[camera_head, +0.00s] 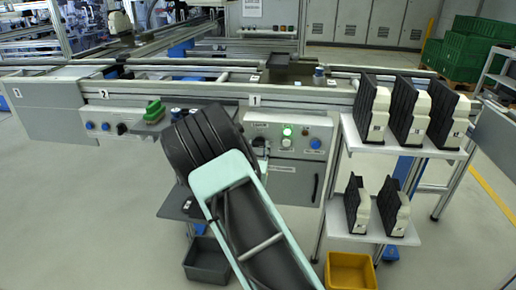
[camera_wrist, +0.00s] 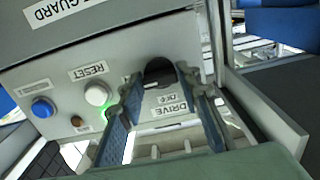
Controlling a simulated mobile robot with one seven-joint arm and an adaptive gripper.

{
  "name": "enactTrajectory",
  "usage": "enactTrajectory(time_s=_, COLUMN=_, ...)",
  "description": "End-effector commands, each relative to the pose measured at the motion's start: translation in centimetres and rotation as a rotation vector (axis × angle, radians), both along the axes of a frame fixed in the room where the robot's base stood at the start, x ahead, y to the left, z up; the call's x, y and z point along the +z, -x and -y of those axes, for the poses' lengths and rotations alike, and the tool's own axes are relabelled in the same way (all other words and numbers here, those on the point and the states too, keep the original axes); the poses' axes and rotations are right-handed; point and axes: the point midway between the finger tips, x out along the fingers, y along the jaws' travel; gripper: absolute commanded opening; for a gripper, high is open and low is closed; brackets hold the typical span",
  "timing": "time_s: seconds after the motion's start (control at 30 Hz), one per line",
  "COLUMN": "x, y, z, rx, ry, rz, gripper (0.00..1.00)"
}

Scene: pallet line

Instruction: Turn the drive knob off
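The drive knob (camera_wrist: 159,71) is a dark round knob on the grey control panel (camera_wrist: 60,75), above a label reading DRIVE. In the wrist view my gripper (camera_wrist: 160,78) is open, with one blue-grey fingertip at each side of the knob. I cannot tell whether the fingertips touch it. The knob's pointer direction is not clear. In the head view the control panel (camera_head: 270,131) is on the front of the line, and my gripper (camera_head: 262,151) is at its left part, mostly hidden by my arm, which also covers the knob.
A white RESET button (camera_wrist: 97,94), a blue button (camera_wrist: 42,107) and a green glow lie left of the knob. A shelf (camera_head: 365,145) with dark and cream parts stands right of the panel. A yellow bin (camera_head: 350,272) and a grey bin (camera_head: 206,262) sit below.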

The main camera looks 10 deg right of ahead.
Motion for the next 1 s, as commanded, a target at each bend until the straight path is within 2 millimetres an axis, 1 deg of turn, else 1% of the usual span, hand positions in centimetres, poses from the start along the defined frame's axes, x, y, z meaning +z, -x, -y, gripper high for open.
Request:
enactTrajectory(time_s=0.03, x=0.01, y=0.01, z=0.0, rx=0.0, ry=0.0, rz=0.0, gripper=0.24)
enactTrajectory(time_s=0.2, x=0.01, y=0.02, z=-0.01, rx=0.0, ry=0.0, rz=0.0, gripper=0.06)
enactTrajectory(time_s=0.37, x=0.01, y=0.02, z=-0.02, rx=0.0, ry=0.007, rz=-0.002, gripper=0.06)
enactTrajectory(time_s=0.57, x=-0.01, y=0.02, z=-0.03, rx=0.0, ry=0.06, rz=-0.019, gripper=0.06)
enactTrajectory(time_s=0.77, x=-0.01, y=0.02, z=-0.03, rx=0.001, ry=0.184, rz=-0.06, gripper=0.06)
enactTrajectory(time_s=1.0, x=0.03, y=0.02, z=-0.07, rx=0.001, ry=0.394, rz=-0.128, gripper=0.06)
